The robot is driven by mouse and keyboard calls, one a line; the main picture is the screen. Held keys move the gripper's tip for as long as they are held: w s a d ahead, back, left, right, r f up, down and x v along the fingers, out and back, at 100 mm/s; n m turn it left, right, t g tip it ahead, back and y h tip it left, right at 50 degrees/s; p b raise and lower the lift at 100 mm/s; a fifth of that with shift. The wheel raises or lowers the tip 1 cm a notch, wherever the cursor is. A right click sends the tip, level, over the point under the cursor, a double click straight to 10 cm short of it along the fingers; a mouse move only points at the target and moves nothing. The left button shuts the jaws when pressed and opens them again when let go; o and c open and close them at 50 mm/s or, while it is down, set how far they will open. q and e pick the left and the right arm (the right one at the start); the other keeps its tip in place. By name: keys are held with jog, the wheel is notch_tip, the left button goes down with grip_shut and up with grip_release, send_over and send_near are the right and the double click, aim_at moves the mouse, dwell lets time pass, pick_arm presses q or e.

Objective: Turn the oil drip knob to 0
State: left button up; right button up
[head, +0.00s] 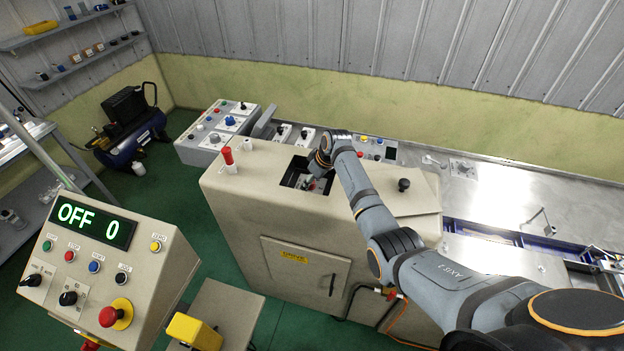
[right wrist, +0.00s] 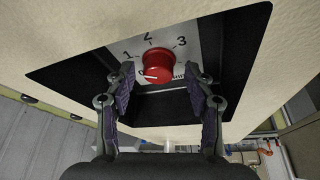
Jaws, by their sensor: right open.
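The oil drip knob (right wrist: 158,65) is red and sits on a pale dial plate (right wrist: 190,42) inside a dark square recess. In the head view my right gripper (head: 314,180) reaches into the recess (head: 291,178) in the beige machine's top, hiding most of the knob. My left gripper is not in view.
The beige machine (head: 240,210) carries a red-topped post (head: 228,158) and a black knob (head: 404,185) on its top. A control panel (head: 130,270) reading "OFF 0" stands at front left. The recess's edges closely surround the right gripper.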

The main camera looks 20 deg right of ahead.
jog(key=shift+c, duration=1.5)
jog(key=shift+w, duration=0.1)
grip_shut()
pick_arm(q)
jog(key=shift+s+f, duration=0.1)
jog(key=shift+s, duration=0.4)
pick_arm(e)
jog(key=shift+f, duration=0.1)
jog(key=shift+d, duration=0.1)
